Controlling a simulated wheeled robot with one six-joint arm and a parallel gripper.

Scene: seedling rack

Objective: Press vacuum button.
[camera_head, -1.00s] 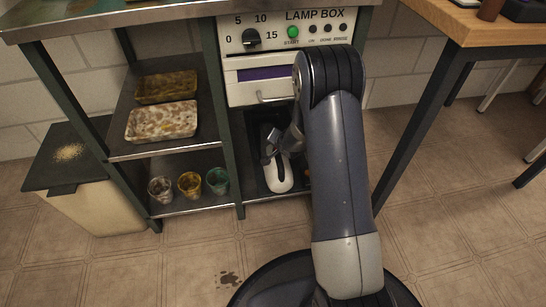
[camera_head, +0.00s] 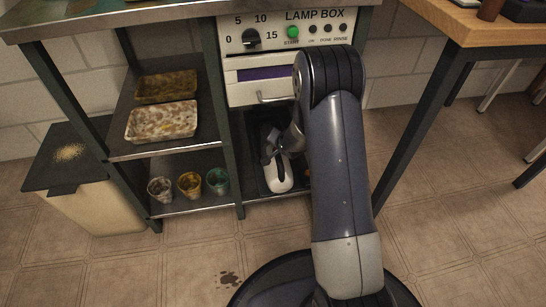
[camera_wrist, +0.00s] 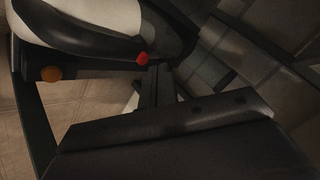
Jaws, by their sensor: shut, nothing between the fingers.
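A white and black handheld vacuum (camera_head: 279,176) sits in the compartment below the lamp box, partly hidden by my arm. In the wrist view, its white body with a dark band (camera_wrist: 85,30) fills the upper left, and a small red button (camera_wrist: 143,58) shows at the edge of the dark part. My gripper (camera_wrist: 156,72) is shut and empty, its fingertips close beside the red button. I cannot tell whether they touch it. In the head view my gripper (camera_head: 272,152) is at the vacuum's upper end, inside the compartment.
The lamp box (camera_head: 262,68) is directly above the compartment. Shelves at left hold trays (camera_head: 162,122) and several small cups (camera_head: 189,184). A lidded bin (camera_head: 95,205) stands at far left, a wooden table (camera_head: 500,25) at right. The floor in front is mostly clear.

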